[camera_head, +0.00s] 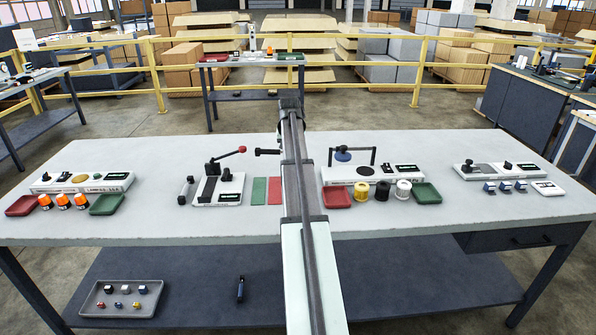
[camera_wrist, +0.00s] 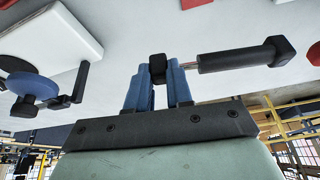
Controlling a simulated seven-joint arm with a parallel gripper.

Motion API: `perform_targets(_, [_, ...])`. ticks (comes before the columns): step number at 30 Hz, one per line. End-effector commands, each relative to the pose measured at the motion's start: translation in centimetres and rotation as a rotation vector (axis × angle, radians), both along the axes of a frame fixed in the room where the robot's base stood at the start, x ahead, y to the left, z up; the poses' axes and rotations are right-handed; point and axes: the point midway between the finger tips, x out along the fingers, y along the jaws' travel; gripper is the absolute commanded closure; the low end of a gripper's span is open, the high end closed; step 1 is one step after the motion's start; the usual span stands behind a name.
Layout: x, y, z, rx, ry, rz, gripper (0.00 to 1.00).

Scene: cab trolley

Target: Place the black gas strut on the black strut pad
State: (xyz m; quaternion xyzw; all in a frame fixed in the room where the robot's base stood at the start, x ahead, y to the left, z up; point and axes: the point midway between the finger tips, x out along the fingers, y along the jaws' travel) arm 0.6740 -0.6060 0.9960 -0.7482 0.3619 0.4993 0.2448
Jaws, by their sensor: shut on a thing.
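The black gas strut (camera_wrist: 232,60) lies across the wrist view, a thick black cylinder with a thin rod and a black block at each end. My gripper (camera_wrist: 158,72) has blue fingers shut on the block at the rod end. In the head view the strut (camera_head: 267,152) sticks out to the left of my arm, which hides the fingers. It appears held above the table. A white fixture (camera_head: 230,199) with a black pad (camera_head: 207,188) and a red-knobbed lever stands to the left. I cannot tell for certain whether this is the strut pad.
A green mat (camera_head: 259,191) and a red mat (camera_head: 275,191) lie just left of my arm. A fixture with a black frame and blue disc (camera_head: 343,155) stands close on the right. The table's back middle is clear.

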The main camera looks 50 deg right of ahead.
Motion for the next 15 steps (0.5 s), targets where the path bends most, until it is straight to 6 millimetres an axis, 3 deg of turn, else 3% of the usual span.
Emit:
perform_targets(1, [0.9,-1.6,0.2,0.001,-0.001,0.017,1.0])
perform_targets(4, [1.7,-2.5,0.4,0.0,-0.003,0.068,1.0])
perform_targets(10, [2.1,-2.6,-0.1,0.0,-0.003,0.123,1.0])
perform_targets(15, [2.1,-2.5,-2.2,0.001,-0.002,0.126,1.0])
